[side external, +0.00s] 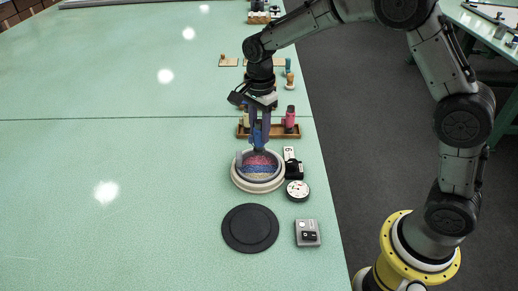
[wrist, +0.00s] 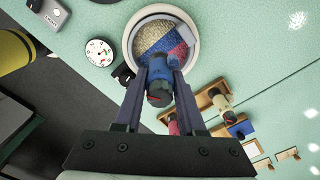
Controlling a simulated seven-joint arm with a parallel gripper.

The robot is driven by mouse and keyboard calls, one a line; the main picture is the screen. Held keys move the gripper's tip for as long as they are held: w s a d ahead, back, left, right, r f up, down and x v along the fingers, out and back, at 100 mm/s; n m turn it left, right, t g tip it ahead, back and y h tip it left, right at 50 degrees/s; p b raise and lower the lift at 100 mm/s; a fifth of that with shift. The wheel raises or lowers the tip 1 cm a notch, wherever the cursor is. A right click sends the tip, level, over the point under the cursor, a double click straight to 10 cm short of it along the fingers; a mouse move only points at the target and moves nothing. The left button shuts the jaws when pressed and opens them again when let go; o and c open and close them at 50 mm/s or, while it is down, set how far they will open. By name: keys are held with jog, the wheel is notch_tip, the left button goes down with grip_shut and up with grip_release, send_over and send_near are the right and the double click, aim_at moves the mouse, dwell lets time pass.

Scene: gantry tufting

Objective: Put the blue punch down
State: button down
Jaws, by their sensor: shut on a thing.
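My gripper (side external: 258,140) is shut on the blue punch (side external: 257,130), which points down over the round hoop. In the wrist view the blue punch (wrist: 159,73) sits between my two fingers, with its dark end toward the camera. The hoop has a pale rim (side external: 238,182) and cloth with blue, red and beige bands; it also shows in the wrist view (wrist: 128,40). The punch's tip is hidden, so I cannot tell whether it touches the cloth. A wooden tray (side external: 277,134) lies behind the hoop and holds a pink punch (side external: 290,117) and a cream punch (wrist: 221,103).
A round dial (side external: 297,190) and a dark counter with a white label (side external: 293,168) stand right of the hoop. A black disc (side external: 250,228) and a grey box (side external: 307,233) lie in front. Small wooden pieces stand farther back. The left of the green table is clear.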

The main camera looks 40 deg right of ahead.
jog(key=shift+s+n, duration=0.2)
jog(key=shift+n, duration=0.1)
jog(key=s+d+r+m, duration=0.15)
jog(key=d+r, duration=0.35)
jog(key=d, duration=0.8)
jog(key=shift+w+d+f, duration=0.4)
jog(key=shift+w+f, duration=1.7)
jog(key=shift+f, duration=0.05)
jog(key=shift+w+d+f, duration=0.4)
jog(key=shift+w+f, duration=1.7)
jog(key=shift+w, duration=0.05)
jog(key=shift+w+d+f, duration=0.4)
jog(key=shift+w+f, duration=1.7)
jog(key=shift+f, duration=0.05)
jog(key=shift+f, duration=0.15)
jog(key=c, duration=0.5)
grip_release()
